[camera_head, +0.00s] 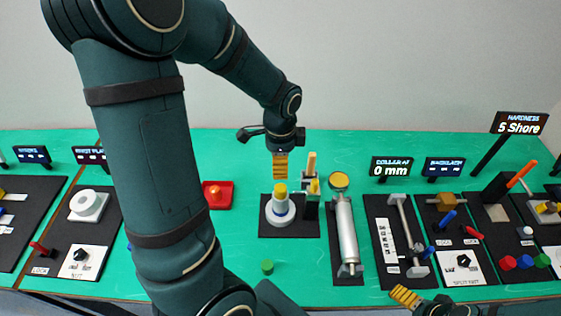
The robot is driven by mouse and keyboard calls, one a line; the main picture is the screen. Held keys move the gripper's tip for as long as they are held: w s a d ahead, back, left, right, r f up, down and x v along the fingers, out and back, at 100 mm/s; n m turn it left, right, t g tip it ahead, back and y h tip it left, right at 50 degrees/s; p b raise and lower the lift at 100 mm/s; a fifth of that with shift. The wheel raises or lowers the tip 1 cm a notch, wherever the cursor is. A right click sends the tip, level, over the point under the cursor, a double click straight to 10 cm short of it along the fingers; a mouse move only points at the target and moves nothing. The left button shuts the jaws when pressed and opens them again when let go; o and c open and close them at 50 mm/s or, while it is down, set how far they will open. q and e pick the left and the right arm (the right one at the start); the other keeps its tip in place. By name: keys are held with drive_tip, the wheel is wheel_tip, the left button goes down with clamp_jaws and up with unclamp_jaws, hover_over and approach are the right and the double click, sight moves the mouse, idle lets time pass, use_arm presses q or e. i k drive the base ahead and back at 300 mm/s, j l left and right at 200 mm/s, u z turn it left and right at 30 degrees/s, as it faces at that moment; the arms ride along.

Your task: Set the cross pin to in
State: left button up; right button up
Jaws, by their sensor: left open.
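My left gripper (280,172) points down with yellow finger pads, open and empty, just above a stepped white piece with a yellow top (280,206) on a dark mat. Right of that piece stands a dark post (311,206) with a yellow-orange upright part (312,164) and a small yellow knob. No part is labelled as the cross pin, and I cannot tell which one it is or whether it is in. My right gripper (405,297) shows its yellow pads at the bottom edge; its opening is unclear.
A grey cylinder (346,232) on a dark mat lies right of the post, with the "0 mm" sign (391,167) behind. Several fixtures crowd the right. My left arm hides part of the left side.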

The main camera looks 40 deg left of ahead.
sight(313, 192)
drive_tip(key=k, duration=1)
